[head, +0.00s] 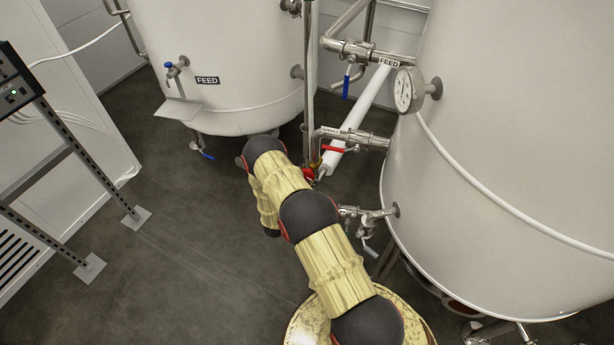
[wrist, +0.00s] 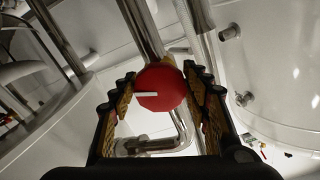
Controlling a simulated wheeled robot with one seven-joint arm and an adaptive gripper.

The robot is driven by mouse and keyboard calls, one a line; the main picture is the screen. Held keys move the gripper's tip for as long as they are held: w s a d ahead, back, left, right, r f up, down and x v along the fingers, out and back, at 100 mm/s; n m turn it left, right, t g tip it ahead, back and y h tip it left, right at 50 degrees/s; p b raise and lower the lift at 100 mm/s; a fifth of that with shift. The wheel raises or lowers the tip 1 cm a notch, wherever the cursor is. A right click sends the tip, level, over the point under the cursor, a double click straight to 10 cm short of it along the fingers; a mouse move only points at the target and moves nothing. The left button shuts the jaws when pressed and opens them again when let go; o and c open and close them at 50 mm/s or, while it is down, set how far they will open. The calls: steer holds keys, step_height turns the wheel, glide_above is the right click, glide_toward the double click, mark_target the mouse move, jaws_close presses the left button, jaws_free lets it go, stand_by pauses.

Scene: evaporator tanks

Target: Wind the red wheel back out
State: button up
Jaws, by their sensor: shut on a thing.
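The red wheel (wrist: 161,88) is a round red disc with a white mark on its left side, centred in the wrist view. My gripper (wrist: 163,90) is shut on it, one finger on each side at its rim. In the head view a bit of the red wheel (head: 309,173) shows just past the end of my arm, by the pipes between the two tanks. My gripper is mostly hidden behind my arm there.
A white tank (head: 235,50) marked FEED stands behind, and a larger tank (head: 520,150) stands at right. A red-handled valve (head: 333,149), a blue-handled valve (head: 347,82) and a white pipe (head: 362,110) are close to the wheel. Open floor (head: 200,250) lies at left.

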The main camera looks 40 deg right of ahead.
steer(key=m+b, duration=0.1)
steer(key=m, duration=0.5)
steer(key=shift+w, duration=0.1)
steer(key=m+b, duration=0.1)
steer(key=m, duration=0.5)
steer(key=m+b, duration=0.1)
steer(key=m, duration=0.5)
steer(key=shift+r+m, duration=0.15)
steer(key=shift+m, duration=0.25)
steer(key=m+b, duration=0.1)
steer(key=m, duration=0.5)
steer(key=m+b, duration=0.1)
steer(key=m, duration=0.5)
steer(key=shift+s+m+b, duration=0.2)
steer(key=shift+m+b, duration=0.1)
steer(key=shift+b, duration=0.05)
steer(key=m+b, duration=0.1)
steer(key=m, duration=0.5)
steer(key=shift+b, duration=0.4)
steer(key=m+b, duration=0.2)
steer(key=m, duration=0.4)
steer(key=shift+s+m, duration=0.1)
steer(key=shift+m, duration=0.2)
steer(key=m+b, duration=0.1)
steer(key=m, duration=0.5)
